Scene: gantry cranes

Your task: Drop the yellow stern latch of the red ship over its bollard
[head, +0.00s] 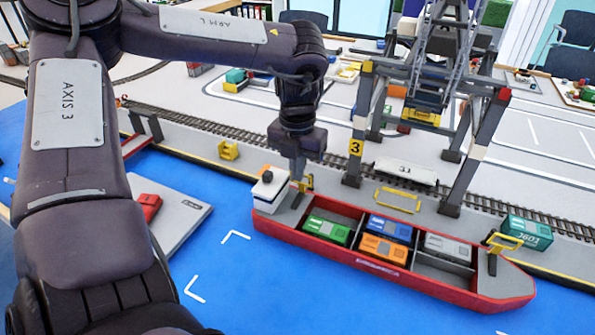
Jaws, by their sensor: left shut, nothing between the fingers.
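The red ship (345,258) lies on the blue water against the quay, its white bridge block (268,192) at the left end and its pointed bow at the right. The yellow stern latch (308,183) shows as a small upright piece beside the bridge block. My left gripper (298,180) points down just left of this latch, shut and empty. I cannot tell whether its fingers touch the latch. The stern bollard cannot be made out clearly near the gripper. A yellow latch (507,240) also shows at the bow. My right gripper is out of view.
Green, blue, orange and grey containers fill the ship's hold. A gantry crane (356,149) marked 3 stands behind it, over a white wagon (406,172) on rails. A grey platform (176,222) lies left.

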